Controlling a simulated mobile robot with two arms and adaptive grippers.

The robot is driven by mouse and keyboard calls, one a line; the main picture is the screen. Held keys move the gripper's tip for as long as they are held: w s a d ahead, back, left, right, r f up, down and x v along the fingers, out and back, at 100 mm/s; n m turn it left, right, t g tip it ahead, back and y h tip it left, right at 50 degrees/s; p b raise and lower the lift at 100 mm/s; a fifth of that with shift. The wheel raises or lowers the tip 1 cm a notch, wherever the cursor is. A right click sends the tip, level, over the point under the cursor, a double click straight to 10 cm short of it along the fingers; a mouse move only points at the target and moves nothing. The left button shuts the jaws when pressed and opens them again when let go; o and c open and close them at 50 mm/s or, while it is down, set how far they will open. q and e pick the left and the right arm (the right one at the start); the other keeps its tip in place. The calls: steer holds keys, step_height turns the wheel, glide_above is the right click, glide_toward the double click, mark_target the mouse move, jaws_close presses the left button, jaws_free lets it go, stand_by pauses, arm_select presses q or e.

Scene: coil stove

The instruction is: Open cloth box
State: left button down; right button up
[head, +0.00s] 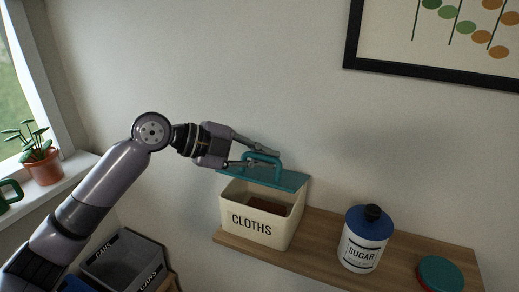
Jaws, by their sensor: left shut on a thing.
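The cloth box (252,222) is a cream box marked "CLOTHS" on a wooden shelf, at the middle of the head view. Its teal lid (290,179) is above and behind the box opening, so the brownish inside shows. My left gripper (263,158) is shut on the teal lid's handle (276,160). I cannot tell whether the lid still touches the box's back rim. My right gripper is not in view.
A teal round lid (440,272) is farther right. A grey "CANS" bin (122,265) is lower left. A potted plant (43,165) stands on the windowsill.

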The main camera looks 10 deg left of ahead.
arm_select(q)
steer(key=shift+w+d+r+y+p, duration=0.2)
steer(key=shift+w+r+y+p, duration=0.1)
steer(key=shift+w+r+p, duration=0.3)
steer(key=shift+w+d+r, duration=0.15)
steer(key=shift+w+r, duration=0.15)
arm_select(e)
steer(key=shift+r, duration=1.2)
arm_select(q)
steer(key=shift+w, duration=0.1)
